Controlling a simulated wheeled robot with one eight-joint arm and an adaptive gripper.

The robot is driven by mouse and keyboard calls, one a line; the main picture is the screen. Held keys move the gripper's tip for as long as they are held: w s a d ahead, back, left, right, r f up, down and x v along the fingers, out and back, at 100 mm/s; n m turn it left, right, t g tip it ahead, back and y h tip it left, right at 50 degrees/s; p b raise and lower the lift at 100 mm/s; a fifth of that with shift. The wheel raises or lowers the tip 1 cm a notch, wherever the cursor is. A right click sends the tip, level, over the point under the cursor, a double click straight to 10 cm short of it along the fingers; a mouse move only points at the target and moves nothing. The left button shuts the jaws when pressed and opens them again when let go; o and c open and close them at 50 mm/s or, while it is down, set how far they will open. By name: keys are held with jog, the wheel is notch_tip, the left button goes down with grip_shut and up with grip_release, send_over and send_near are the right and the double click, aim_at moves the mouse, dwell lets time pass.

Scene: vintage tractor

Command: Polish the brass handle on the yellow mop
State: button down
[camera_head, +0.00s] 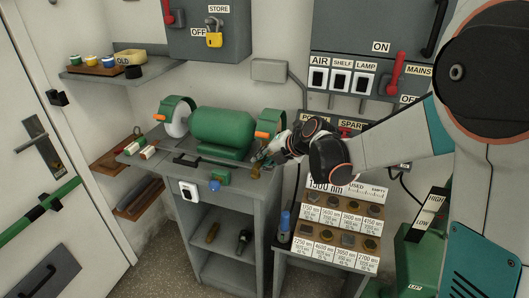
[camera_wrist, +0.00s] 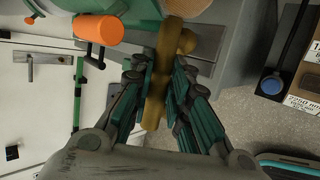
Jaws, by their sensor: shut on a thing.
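My gripper (camera_head: 262,160) is shut on the brass handle (camera_wrist: 156,92), a dull gold bar with a knob at its far end. In the wrist view the handle runs between the teal-padded fingers (camera_wrist: 157,105) towards a tan-yellow round mop (camera_wrist: 190,8) at the top edge. The handle's far end is close to the mop; I cannot tell if they touch. The green polishing machine (camera_head: 222,130) stands on the grey bench, with a white mop (camera_head: 177,122) on its left. In the head view my gripper and wrist crowd the right side, and the yellow mop is not clear there.
An orange grip (camera_wrist: 97,29) sticks out beside the guard, left of my fingers. A white switch (camera_head: 190,190) and blue knob (camera_head: 214,185) are on the bench front. A rack of labelled blocks (camera_head: 340,230) and a blue-capped bottle (camera_head: 285,225) stand at right.

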aim_at(258, 169)
jog(key=shift+w+d, duration=0.15)
jog(key=shift+d, duration=0.1)
jog(key=shift+s, duration=0.45)
jog(key=shift+s+a, duration=0.35)
jog(key=shift+s, duration=0.35)
jog(key=shift+s+a, duration=0.3)
jog(key=shift+s, duration=0.45)
jog(key=shift+s+a, duration=0.35)
jog(key=shift+s, duration=0.35)
jog(key=shift+s+a, duration=0.25)
jog(key=shift+s, duration=0.45)
jog(key=shift+s+a, duration=0.25)
jog(key=shift+s, duration=0.45)
jog(key=shift+s+a, duration=0.25)
jog(key=shift+s, duration=0.45)
